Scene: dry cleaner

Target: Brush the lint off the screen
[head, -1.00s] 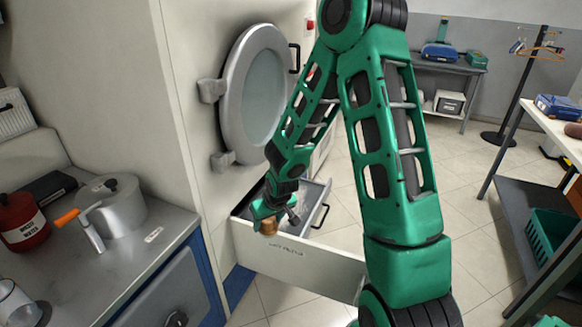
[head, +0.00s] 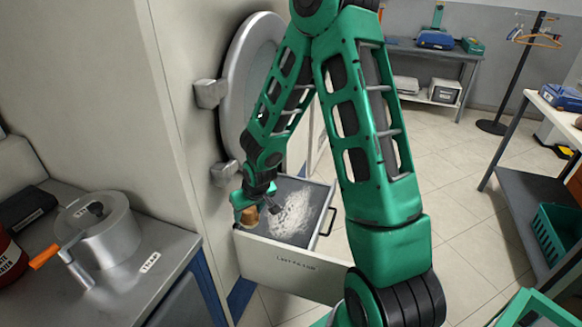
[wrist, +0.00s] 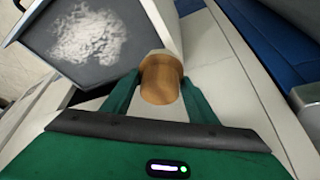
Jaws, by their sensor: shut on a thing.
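The screen (head: 268,226) is a dark grey panel inside the pulled-out white drawer (head: 285,268) below the round door. A patch of pale, fluffy lint (head: 292,213) lies on it; the lint also shows at the upper left of the wrist view (wrist: 88,36). My gripper (head: 247,206) is at the left edge of the drawer, beside the lint. Its fingers are shut on a round wooden piece, seemingly the brush handle (wrist: 160,80). In the wrist view the handle stands outside the screen's edge. The bristles cannot be made out.
The round metal door (head: 240,85) and its hinges stand just behind my gripper. A counter at left holds a metal pot (head: 105,235) with an orange handle. Open tiled floor lies right of the drawer, before a side table (head: 530,185).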

